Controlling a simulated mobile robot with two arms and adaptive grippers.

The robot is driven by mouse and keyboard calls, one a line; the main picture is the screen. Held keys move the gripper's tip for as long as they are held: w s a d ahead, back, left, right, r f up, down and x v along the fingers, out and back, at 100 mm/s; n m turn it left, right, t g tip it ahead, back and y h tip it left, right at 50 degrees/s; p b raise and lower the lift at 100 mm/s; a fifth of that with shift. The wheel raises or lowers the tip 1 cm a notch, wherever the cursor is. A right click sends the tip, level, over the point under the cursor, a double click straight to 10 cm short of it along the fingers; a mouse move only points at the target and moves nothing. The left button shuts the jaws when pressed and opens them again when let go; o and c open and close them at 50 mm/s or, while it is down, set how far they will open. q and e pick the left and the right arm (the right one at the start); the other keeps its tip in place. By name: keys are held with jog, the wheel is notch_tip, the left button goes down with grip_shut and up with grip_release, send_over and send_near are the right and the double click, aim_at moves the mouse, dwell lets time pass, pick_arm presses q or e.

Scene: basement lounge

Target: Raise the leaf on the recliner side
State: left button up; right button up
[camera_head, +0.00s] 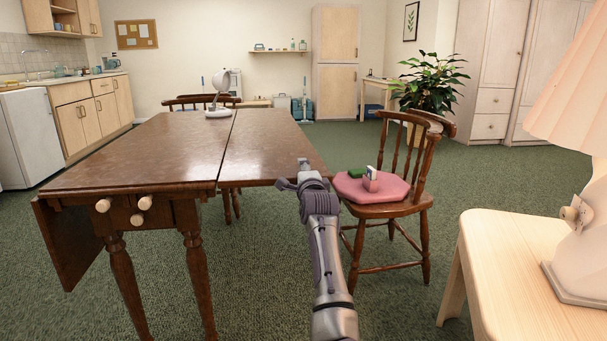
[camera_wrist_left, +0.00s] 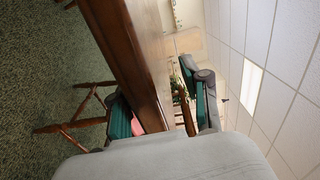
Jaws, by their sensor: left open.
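A brown wooden drop-leaf table (camera_head: 160,150) stands in the head view. Its right leaf (camera_head: 275,150) lies about level with the top, with a seam between them. Its left leaf (camera_head: 70,240) hangs down. Three pale knobs (camera_head: 137,219) show on the front end. My left gripper (camera_head: 305,172) is at the front right corner of the right leaf. In the left wrist view the open left gripper (camera_wrist_left: 162,98) has its green-padded fingers either side of the wooden board; contact cannot be told. No recliner is in view. My right gripper is not in view.
A wooden chair (camera_head: 387,208) with a pink cushion (camera_head: 352,190) and small items stands right of the leaf. A pale side table (camera_head: 520,270) with a lamp (camera_head: 580,240) is at the right. A small white lamp (camera_head: 218,100) stands on the table's far end.

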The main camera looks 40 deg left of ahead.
pick_arm(q)
jog(key=v, duration=0.7)
jog(key=shift+s+d, duration=0.2)
